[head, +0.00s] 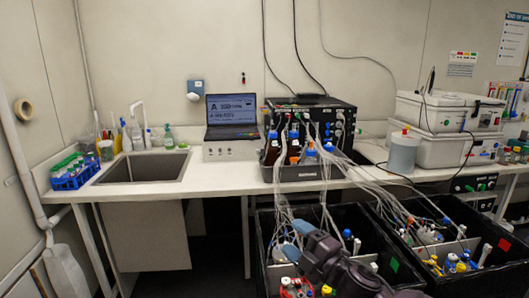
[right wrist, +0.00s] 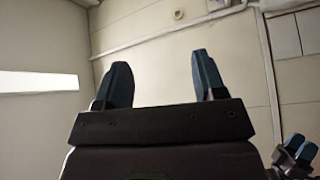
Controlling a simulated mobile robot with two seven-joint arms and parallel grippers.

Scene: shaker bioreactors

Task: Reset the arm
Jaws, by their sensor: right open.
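My right gripper (head: 297,240) shows at the bottom middle of the head view, its arm coming in from the lower right. It is in front of the black bins and holds nothing. In the right wrist view its two blue fingers (right wrist: 163,78) stand wide apart, with only bare wall and ceiling beyond them. Another blue-fingered gripper, which looks like my left one (right wrist: 299,148), shows at the lower right edge of the right wrist view. Its fingers look close together, but I cannot tell whether they are shut. The left arm does not show in the head view.
Black bins (head: 262,232) with bottles and many tubes stand low in front of the bench (head: 225,174). On the bench are a sink (head: 145,168), a laptop (head: 231,112), a black bioreactor unit (head: 335,115) and white boxes (head: 440,150). The floor at left looks clear.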

